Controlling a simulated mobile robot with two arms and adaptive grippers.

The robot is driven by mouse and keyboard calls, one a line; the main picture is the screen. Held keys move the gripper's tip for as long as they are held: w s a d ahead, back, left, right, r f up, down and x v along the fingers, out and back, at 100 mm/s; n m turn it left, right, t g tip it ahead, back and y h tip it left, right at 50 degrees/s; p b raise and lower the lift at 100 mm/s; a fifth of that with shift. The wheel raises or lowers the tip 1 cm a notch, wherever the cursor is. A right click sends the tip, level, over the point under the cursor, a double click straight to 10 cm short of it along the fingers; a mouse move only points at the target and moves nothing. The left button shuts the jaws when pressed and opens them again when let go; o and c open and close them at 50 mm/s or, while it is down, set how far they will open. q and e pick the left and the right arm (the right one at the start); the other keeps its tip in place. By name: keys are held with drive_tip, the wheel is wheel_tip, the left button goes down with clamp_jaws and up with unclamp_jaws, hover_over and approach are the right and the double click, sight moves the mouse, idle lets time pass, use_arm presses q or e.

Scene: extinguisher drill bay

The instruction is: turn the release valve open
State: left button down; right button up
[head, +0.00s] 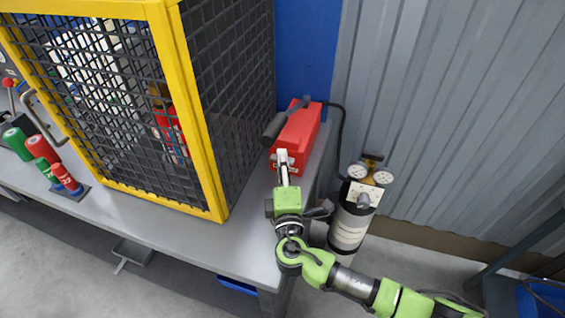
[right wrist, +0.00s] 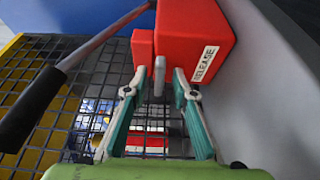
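The release valve is a red box (head: 300,130) at the back right of the bench, beside the cage. In the right wrist view the red box (right wrist: 192,38) carries a white RELEASE label (right wrist: 205,63). Its lever with a black grip (head: 274,128) sticks out to the left; the grip (right wrist: 32,108) also shows in the right wrist view. My right gripper (head: 283,157) is at the front of the box. In its wrist view the fingers (right wrist: 156,88) are apart, with a short grey pin (right wrist: 159,72) between them; contact is unclear. My left gripper is out of view.
A yellow-framed mesh cage (head: 205,130) stands close on the left of the box. A gas cylinder with gauges (head: 350,220) stands right of the grey bench (head: 170,230), joined to the box by a black hose. Small red and green cylinders (head: 42,150) stand far left.

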clamp_jaws()
drive_tip(key=shift+r+p, duration=0.15)
drive_tip(key=shift+p, duration=0.35)
drive_tip(key=shift+r+n+g+h+p, duration=0.1)
drive_tip(key=shift+n+g+h+p, duration=0.45)
drive_tip(key=shift+n+p, duration=1.4)
drive_tip(key=shift+n+g+h+p, duration=0.25)
drive_tip(key=shift+n+g+p, duration=0.75)
drive_tip(key=shift+p, duration=1.6)
